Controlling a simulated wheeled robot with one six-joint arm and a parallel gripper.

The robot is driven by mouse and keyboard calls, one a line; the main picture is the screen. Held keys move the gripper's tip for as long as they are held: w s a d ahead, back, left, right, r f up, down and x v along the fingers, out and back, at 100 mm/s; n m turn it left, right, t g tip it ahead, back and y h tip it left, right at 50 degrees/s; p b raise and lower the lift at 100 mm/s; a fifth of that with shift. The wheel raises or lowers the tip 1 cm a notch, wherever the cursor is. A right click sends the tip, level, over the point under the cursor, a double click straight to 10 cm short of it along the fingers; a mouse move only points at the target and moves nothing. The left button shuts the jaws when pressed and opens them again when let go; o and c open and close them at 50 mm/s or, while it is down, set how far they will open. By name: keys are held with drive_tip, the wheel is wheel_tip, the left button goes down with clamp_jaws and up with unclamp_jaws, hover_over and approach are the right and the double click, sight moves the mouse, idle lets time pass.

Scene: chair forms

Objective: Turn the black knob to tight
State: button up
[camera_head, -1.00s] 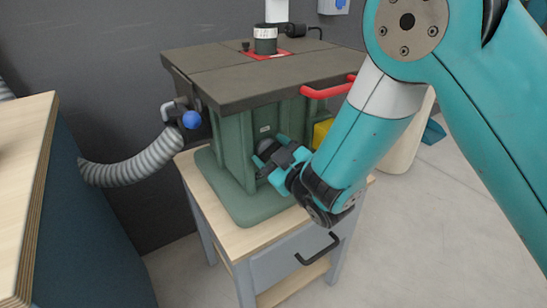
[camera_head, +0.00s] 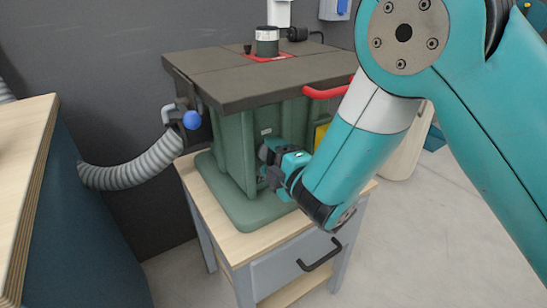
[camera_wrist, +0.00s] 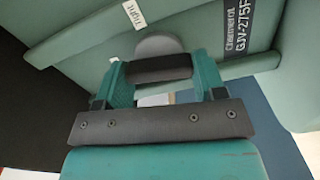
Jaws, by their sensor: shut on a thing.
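The black knob (camera_wrist: 158,68) is a bar-shaped grip in front of a round grey disc (camera_wrist: 158,45) on the green machine (camera_head: 237,155). In the wrist view the bar lies nearly level across the picture. A white "Tight" label (camera_wrist: 133,14) is on the green panel, up and left of the knob. My gripper (camera_wrist: 160,75) is shut on the knob, one finger at each end of the bar. In the head view my gripper (camera_head: 271,163) is at the machine's front face, and the knob is mostly hidden there.
The machine stands on a wooden-topped stand (camera_head: 245,245) with a grey drawer. A red handle (camera_head: 325,92) sticks out above my wrist. A ribbed hose (camera_head: 135,170) with a blue ball knob (camera_head: 191,120) is at the left. A wooden-topped bench (camera_head: 35,150) fills the left edge.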

drive_tip(key=shift+f+n, duration=0.15)
drive_tip(key=shift+n, duration=0.85)
drive_tip(key=o, duration=0.9)
